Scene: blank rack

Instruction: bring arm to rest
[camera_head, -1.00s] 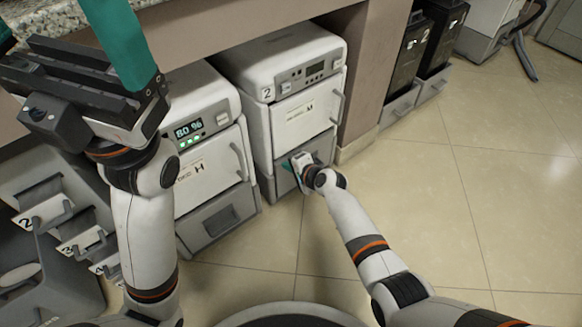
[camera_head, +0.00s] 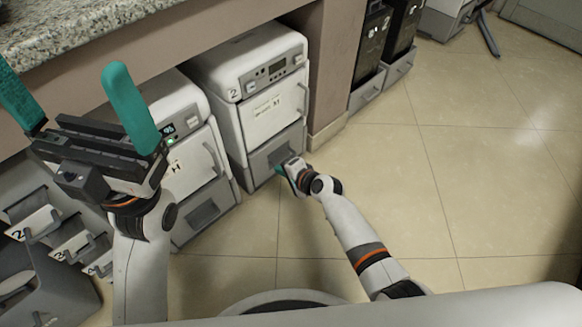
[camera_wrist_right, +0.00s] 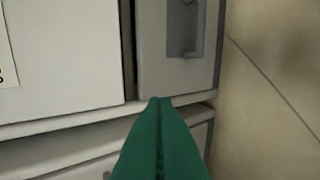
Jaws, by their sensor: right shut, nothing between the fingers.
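My left gripper (camera_head: 68,80) is held up at the left of the head view, with its two teal fingers spread wide and nothing between them. My right gripper (camera_head: 281,172) is low at the lower drawer (camera_head: 262,163) of the white machine marked 2 (camera_head: 226,118). In the right wrist view its teal fingers (camera_wrist_right: 158,125) are pressed together with nothing held. Their tips overlap a grey-white machine front there; whether they touch it I cannot tell. Part of the right gripper is hidden by its own wrist in the head view.
A second white machine (camera_head: 192,160) stands left of machine 2, partly behind my left gripper. A granite counter (camera_head: 130,22) runs above. Numbered grey holders (camera_head: 62,240) are at lower left. Black units (camera_head: 372,50) stand at the back. Tiled floor (camera_head: 420,170) at right is clear.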

